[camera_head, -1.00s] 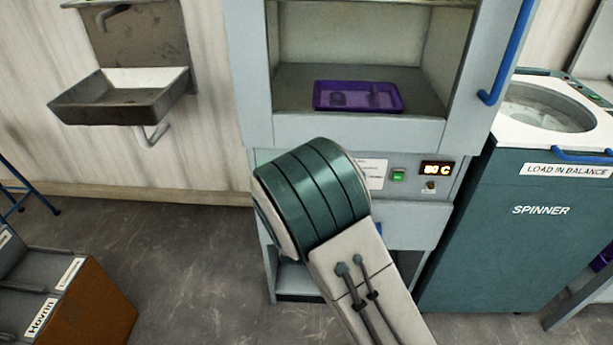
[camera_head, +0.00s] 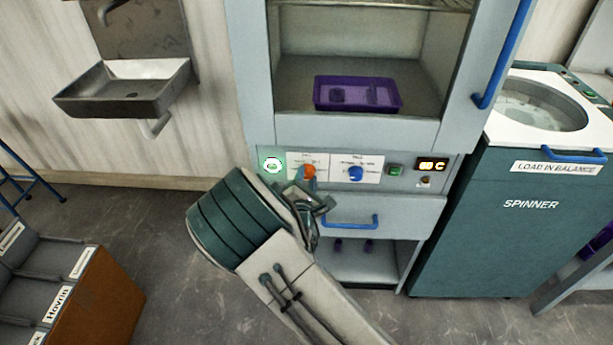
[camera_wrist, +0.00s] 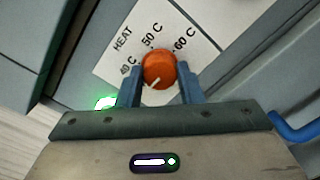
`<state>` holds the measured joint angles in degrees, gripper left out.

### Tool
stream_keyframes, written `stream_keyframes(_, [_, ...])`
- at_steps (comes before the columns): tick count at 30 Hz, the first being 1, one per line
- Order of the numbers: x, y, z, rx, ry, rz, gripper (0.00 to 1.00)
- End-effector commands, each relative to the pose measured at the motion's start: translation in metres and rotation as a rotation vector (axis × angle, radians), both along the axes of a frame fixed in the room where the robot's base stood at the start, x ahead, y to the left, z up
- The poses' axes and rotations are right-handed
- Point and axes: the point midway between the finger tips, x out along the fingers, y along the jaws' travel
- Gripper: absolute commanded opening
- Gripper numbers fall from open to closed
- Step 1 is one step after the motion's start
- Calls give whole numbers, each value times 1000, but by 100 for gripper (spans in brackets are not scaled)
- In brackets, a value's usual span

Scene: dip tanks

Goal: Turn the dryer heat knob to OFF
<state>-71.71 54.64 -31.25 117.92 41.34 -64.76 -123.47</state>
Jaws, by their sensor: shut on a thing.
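The dryer heat knob (camera_head: 309,171) is orange and sits on the front panel of the dryer cabinet (camera_head: 345,132). In the wrist view the knob (camera_wrist: 158,67) stands on a white HEAT label (camera_wrist: 150,35) with 40, 50 and 60 C marks. Its white pointer line faces down and slightly left, away from the 50 and 60 C marks. An OFF mark is not visible. My gripper (camera_wrist: 160,85) is shut on the knob, one blue-grey finger on each side. In the head view my gripper (camera_head: 313,190) is partly hidden by my wrist.
A blue knob (camera_head: 356,174), green button (camera_head: 396,170) and display (camera_head: 432,164) lie right of the heat knob; a glowing green light (camera_head: 272,165) lies left. A blue drawer handle (camera_head: 350,222) is just below. The spinner (camera_head: 530,215) stands right.

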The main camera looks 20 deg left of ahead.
Motion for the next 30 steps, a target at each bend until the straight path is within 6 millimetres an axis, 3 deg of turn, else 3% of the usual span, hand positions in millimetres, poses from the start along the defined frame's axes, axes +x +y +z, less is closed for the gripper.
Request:
stream_keyframes(15, [0,1,0,-20,-5,2,11])
stream_keyframes(16, [0,1,0,-20,-5,2,36])
stream_keyframes(18, [0,1,0,-20,-5,2,55])
stream_keyframes(30, [-8,-1,0,-19,-5,1,55])
